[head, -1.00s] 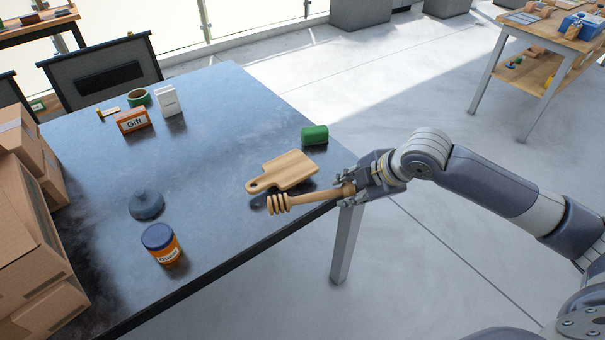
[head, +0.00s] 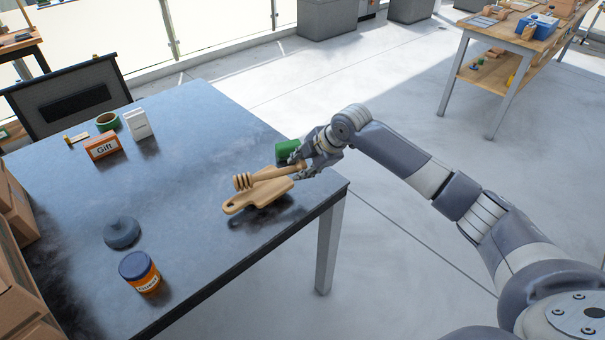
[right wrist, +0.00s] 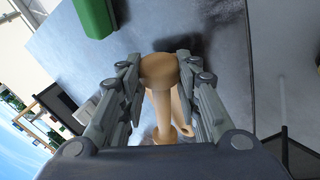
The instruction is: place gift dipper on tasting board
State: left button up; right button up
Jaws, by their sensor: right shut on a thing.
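The wooden honey dipper (head: 262,175) is held by its handle end in my right gripper (head: 302,165). Its ridged head points left, above the wooden tasting board (head: 258,198) in the head view. Whether the dipper touches the board I cannot tell. The board lies near the table's right edge, its handle toward the left. In the right wrist view the dipper's handle end (right wrist: 160,72) sits between the two fingers (right wrist: 160,95), and part of the board (right wrist: 184,125) shows behind it. My left gripper is not in view.
A green object (head: 287,150) stands just behind the board. The orange Guest jar (head: 139,272) and a dark round object (head: 121,232) are at left front. The Gift box (head: 102,146), white box (head: 138,124) and green tape roll (head: 107,122) are farther back. The table (head: 190,165) middle is clear.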

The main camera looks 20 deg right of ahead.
jog(key=shift+f, duration=1.65)
jog(key=shift+f, duration=0.15)
jog(key=o, duration=0.9)
jog(key=shift+s+d+r, duration=0.1)
jog(key=shift+s+r, duration=0.05)
jog(key=shift+r, duration=0.3)
jog(key=v, duration=1.1)
jog(key=shift+s, duration=0.2)
